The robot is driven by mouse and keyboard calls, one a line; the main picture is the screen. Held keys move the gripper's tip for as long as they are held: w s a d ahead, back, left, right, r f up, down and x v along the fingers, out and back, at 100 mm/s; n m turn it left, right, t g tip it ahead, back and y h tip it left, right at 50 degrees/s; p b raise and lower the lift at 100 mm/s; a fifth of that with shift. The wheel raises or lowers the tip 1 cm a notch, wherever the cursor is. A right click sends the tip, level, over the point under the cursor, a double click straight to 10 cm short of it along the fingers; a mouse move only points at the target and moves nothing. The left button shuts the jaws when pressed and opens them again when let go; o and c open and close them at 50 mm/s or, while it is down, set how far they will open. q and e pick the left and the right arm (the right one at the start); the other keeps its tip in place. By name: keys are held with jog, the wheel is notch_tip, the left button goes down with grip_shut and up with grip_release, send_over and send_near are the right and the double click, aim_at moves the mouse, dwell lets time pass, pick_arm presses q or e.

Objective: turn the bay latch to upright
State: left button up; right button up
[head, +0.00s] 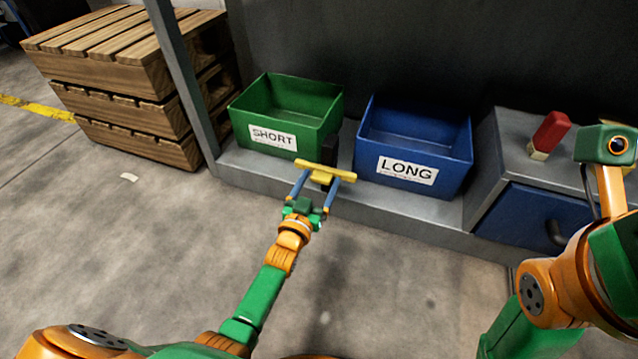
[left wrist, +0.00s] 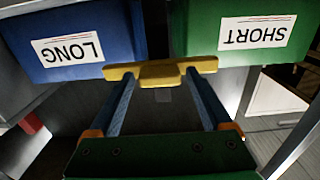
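The bay latch (head: 322,171) is a yellow bar on a dark mount between the two bins. It lies roughly crosswise, close to horizontal, in the head view. It also shows crosswise in the left wrist view (left wrist: 160,74), with a thicker middle. My left gripper (head: 319,181) is at the latch with its two blue fingers spread apart. The fingertips reach the bar on either side of its middle, and the bar's ends stick out past them. I cannot tell whether they touch it. My right arm shows at the right, but its fingers are not visible.
A green SHORT bin (head: 240,117) and a blue LONG bin (head: 365,150) stand on a grey shelf (head: 232,160), flanking the latch. A red and cream object (head: 551,132) sits on a cabinet with a blue drawer (head: 528,212). Wooden pallets (head: 120,75) are stacked left. The front floor is clear.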

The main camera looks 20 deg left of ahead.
pick_arm(q)
grip_shut()
jog(key=shift+n, duration=0.3)
jog(key=shift+n+p, duration=0.5)
jog(key=shift+n, duration=0.6)
jog(key=n, duration=0.2)
jog(key=shift+n, duration=0.3)
jog(key=n, duration=0.3)
jog(key=shift+n+p, duration=0.3)
jog(key=shift+p, duration=0.05)
jog(key=n, duration=0.4)
jog(key=shift+f+n, duration=0.1)
jog(key=shift+n, duration=0.2)
jog(key=shift+n+b, duration=0.55)
jog(key=shift+n, duration=1.55)
